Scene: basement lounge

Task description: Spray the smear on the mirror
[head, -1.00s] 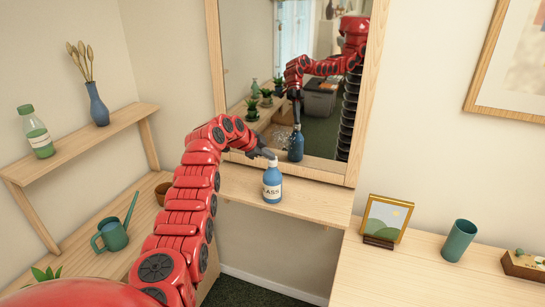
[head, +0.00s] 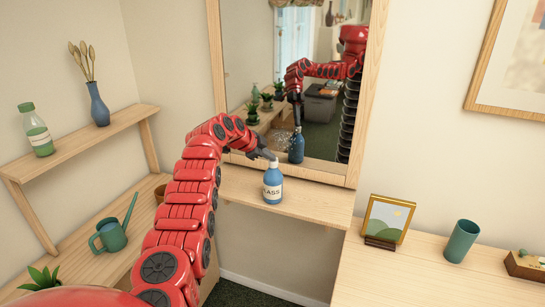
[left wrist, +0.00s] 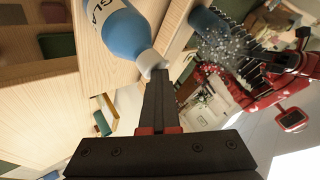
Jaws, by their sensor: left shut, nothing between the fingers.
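A blue spray bottle (head: 272,186) with a white top and a "GLASS" label stands upright on the wooden ledge under the mirror (head: 325,75). It also shows in the left wrist view (left wrist: 118,32), at the top. A pale speckled smear (head: 284,139) is low on the mirror glass, behind and above the bottle; the left wrist view shows it too (left wrist: 222,45). My left gripper (head: 268,155) is shut and empty, its fingertips at the bottle's white top. In the left wrist view the closed fingers (left wrist: 158,88) point at that top; whether they touch it is unclear. My right gripper is out of view.
A picture frame (head: 386,220) and a green cup (head: 461,241) stand on the right-hand table. On the left are shelves with a green bottle (head: 37,130), a blue vase (head: 97,105) and a watering can (head: 112,234). The ledge right of the spray bottle is clear.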

